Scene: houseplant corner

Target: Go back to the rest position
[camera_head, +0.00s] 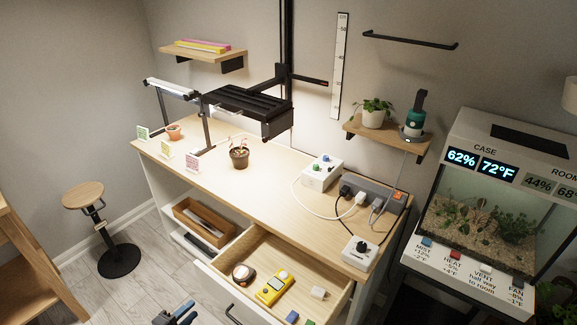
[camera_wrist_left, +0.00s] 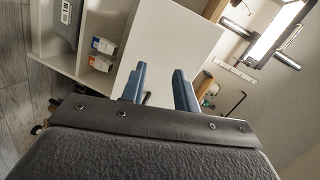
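My left gripper (camera_head: 176,314) shows at the bottom edge of the head view, in front of the workbench and left of the open drawer. Only its blue fingers and a bit of its dark body are in that view. In the left wrist view its two blue fingers (camera_wrist_left: 160,88) stand apart with nothing between them. The gripper is open and empty, and touches nothing that I can see. My right gripper is in neither view.
The workbench (camera_head: 225,190) has an open drawer (camera_head: 233,271) holding a yellow meter (camera_head: 274,287). A small potted plant (camera_head: 239,158) and a power strip (camera_head: 372,194) stand on top. A stool (camera_head: 83,195) stands left; a terrarium (camera_head: 490,215) stands right. Floor between stool and bench is clear.

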